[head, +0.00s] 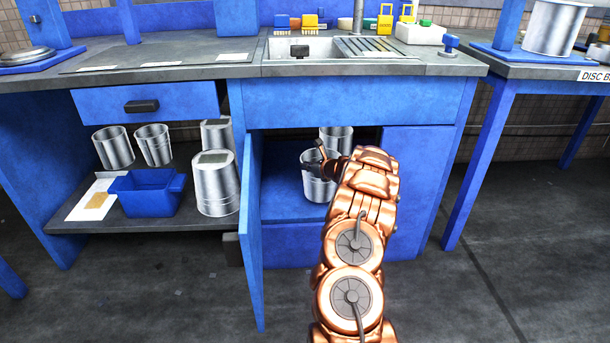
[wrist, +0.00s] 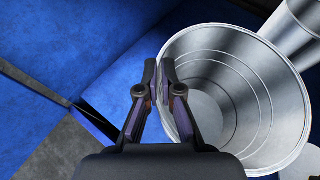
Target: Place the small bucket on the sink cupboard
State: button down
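A small silver metal bucket (head: 317,190) is inside the open blue sink cupboard (head: 275,215), under the sink. In the wrist view its open mouth faces the camera, and its inside (wrist: 240,95) looks empty. My gripper (head: 318,160) is at the bucket's rim, partly hidden by my arm in the head view. In the wrist view the fingers of my gripper (wrist: 159,72) are nearly together at the bucket's left rim, apparently pinching its wall. I cannot tell whether the bucket's bottom touches the cupboard floor.
Another metal bucket (head: 337,138) stands just behind, also in the wrist view (wrist: 298,28). The open cupboard door (head: 252,230) is on the left. A shelf (head: 150,222) further left holds several metal buckets and a blue bin (head: 148,195). The sink (head: 300,48) is above.

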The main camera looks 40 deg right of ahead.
aim_at(306, 176)
jog(key=shift+w+d+r, duration=0.1)
jog(key=shift+w+r, duration=0.05)
jog(key=shift+w, duration=0.25)
jog(key=shift+w+f+b, duration=0.1)
jog(key=shift+f+b, duration=1.1)
jog(key=shift+f, duration=0.65)
jog(key=shift+r, duration=0.1)
jog(key=c, duration=1.3)
grip_release()
